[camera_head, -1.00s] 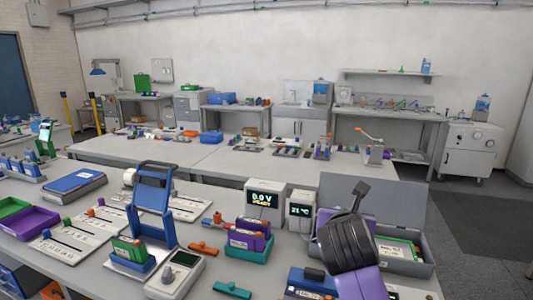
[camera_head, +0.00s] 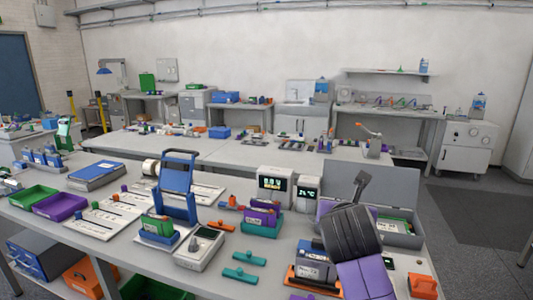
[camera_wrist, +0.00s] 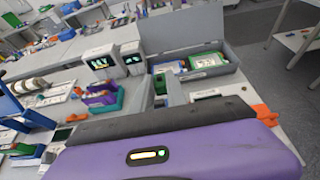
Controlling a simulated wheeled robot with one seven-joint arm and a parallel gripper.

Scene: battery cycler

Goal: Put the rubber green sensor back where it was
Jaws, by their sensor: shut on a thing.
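My gripper (camera_head: 362,184) is at the end of my black and purple arm, over the right part of the bench, in front of an open grey case. I cannot pick out the green sensor with certainty. A green and white item lies in the grey case (camera_head: 402,240); the wrist view shows this green item (camera_wrist: 206,61) too. A green block (camera_head: 158,226) sits in a blue holder at the foot of a blue frame (camera_head: 177,190).
Two teal bars (camera_head: 244,258) lie near the bench front. Purple blocks (camera_head: 263,214) sit in a teal tray before two displays (camera_head: 274,186). A green bin (camera_head: 34,199) and a purple bin (camera_head: 60,207) stand at left. An orange clip (camera_head: 422,286) is at front right.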

